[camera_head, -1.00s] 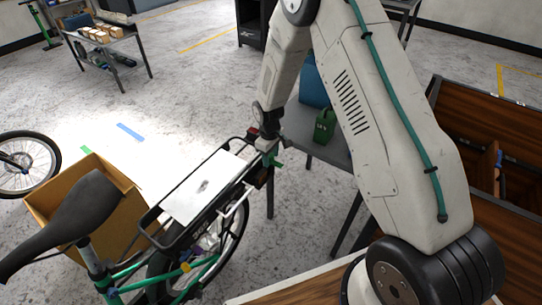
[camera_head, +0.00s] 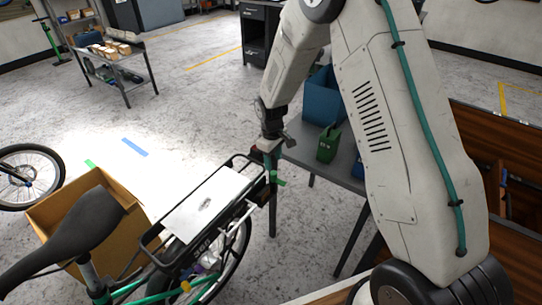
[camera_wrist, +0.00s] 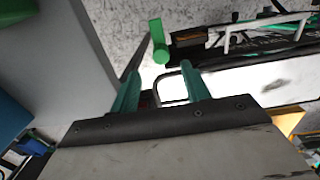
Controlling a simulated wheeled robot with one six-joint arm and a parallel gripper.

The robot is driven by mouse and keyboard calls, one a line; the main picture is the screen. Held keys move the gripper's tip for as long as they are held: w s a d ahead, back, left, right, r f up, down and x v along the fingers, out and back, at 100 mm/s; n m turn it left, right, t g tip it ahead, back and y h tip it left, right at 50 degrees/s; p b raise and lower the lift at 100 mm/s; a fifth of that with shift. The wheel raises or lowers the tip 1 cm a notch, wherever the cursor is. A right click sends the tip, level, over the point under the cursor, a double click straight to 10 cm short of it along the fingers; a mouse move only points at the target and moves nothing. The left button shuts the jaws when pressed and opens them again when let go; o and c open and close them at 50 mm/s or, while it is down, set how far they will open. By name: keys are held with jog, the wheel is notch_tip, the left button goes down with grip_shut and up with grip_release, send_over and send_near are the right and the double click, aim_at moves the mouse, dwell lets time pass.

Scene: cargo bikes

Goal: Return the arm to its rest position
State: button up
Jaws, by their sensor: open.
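My gripper (camera_head: 272,172) hangs at the end of my arm, near the rear end of the bike's rack (camera_head: 152,242) in the head view. In the wrist view my gripper (camera_wrist: 160,82) shows two teal fingers well apart with nothing held between them. The rack with its white panel (camera_wrist: 240,82) lies beyond and to the right of the fingers there. A green cylindrical part (camera_wrist: 158,42) shows just past the fingertips. I cannot tell whether the gripper touches the rack.
A grey table (camera_head: 345,170) with a blue bin (camera_head: 322,98) and a green container (camera_head: 328,143) stands right of the gripper. A cardboard box (camera_head: 62,210) sits beside the bike's black saddle (camera_head: 75,228). Open floor lies behind the bike.

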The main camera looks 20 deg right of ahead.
jog(key=s+d+r+m, duration=0.1)
jog(key=s+r+m, duration=0.2)
jog(key=s+r, duration=1.3)
jog(key=s+d+r+m+t, duration=0.1)
jog(key=s+r+m, duration=0.3)
jog(key=s+r, duration=1.2)
jog(key=s+d, duration=0.1)
jog(key=s, duration=0.4)
jog(key=shift+s, duration=0.4)
